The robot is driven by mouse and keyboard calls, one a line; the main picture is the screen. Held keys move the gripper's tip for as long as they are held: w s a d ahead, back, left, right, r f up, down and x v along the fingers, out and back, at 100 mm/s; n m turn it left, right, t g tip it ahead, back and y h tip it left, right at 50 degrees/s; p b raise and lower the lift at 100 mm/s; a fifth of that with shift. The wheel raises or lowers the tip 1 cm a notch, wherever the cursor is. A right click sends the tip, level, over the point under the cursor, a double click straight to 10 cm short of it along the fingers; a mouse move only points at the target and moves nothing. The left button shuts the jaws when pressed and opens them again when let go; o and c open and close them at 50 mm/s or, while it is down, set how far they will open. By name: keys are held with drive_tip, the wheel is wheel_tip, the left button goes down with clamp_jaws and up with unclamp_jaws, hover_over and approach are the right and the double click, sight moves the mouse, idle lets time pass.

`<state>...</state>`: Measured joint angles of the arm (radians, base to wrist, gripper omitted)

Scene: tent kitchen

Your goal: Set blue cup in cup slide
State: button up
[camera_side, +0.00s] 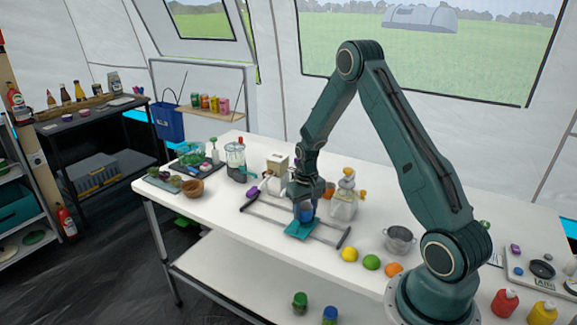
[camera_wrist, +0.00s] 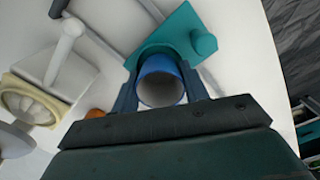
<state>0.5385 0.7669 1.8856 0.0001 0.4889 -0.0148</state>
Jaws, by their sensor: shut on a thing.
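The blue cup (camera_side: 303,213) is between the fingers of my gripper (camera_side: 303,203), which is shut on it. In the wrist view the blue cup (camera_wrist: 159,68) shows its open mouth between the two dark fingers of my gripper (camera_wrist: 160,75). The teal cup slide (camera_side: 298,230) lies on grey rails on the white table, just below the cup. In the wrist view the cup slide (camera_wrist: 178,27) shows behind the cup, with a round knob at its right. The cup overlaps the slide in both views. I cannot tell whether it rests in it or hangs just above.
A lemon (camera_side: 349,254), a lime (camera_side: 371,262) and an orange (camera_side: 394,270) lie in front right. A metal pot (camera_side: 399,240) stands further right.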

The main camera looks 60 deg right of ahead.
drive_tip(key=shift+f, duration=0.3)
idle(0.7)
drive_tip(key=shift+r, duration=0.85)
idle(0.3)
drive_tip(key=shift+f, duration=0.85)
idle(1.0)
drive_tip(key=shift+r, duration=0.85)
idle(0.3)
drive_tip(key=shift+f, duration=0.85)
idle(1.0)
drive_tip(key=o, duration=0.5)
drive_tip(key=shift+c, duration=0.2)
drive_tip(key=shift+r, duration=0.2)
